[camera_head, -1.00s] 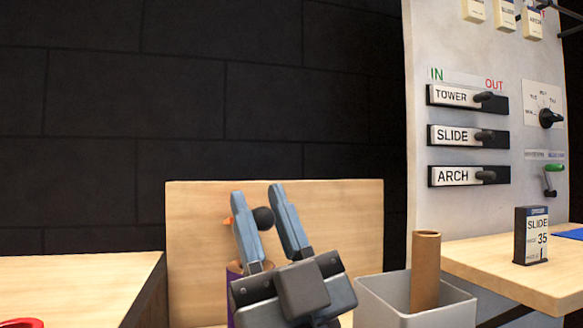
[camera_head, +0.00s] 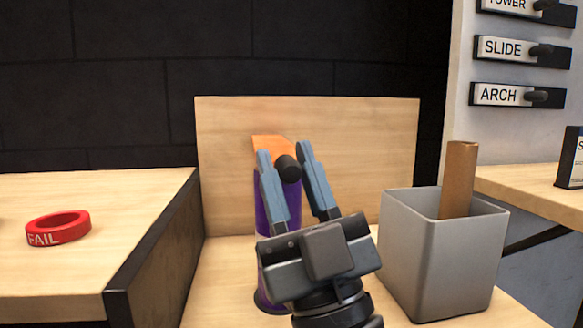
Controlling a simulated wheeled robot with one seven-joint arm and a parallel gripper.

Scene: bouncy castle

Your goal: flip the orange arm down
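The orange arm (camera_head: 268,143) shows at the top of a purple post (camera_head: 262,205) in front of an upright wooden board. A black round knob (camera_head: 288,168) sits at the near end of the orange arm. My gripper (camera_head: 285,152) is open, with its two blue-grey fingers pointing up. In the picture the knob lies between the fingertips. I cannot tell how far behind the fingers it is or whether they touch it. My gripper hides much of the post and part of the orange arm.
A grey bin (camera_head: 440,255) with a brown tube (camera_head: 458,180) stands close at the right. A red ring marked FAIL (camera_head: 58,228) lies on the left table (camera_head: 120,190). The wooden backboard (camera_head: 360,130) is behind the post. A panel with sliders (camera_head: 520,50) stands at the far right.

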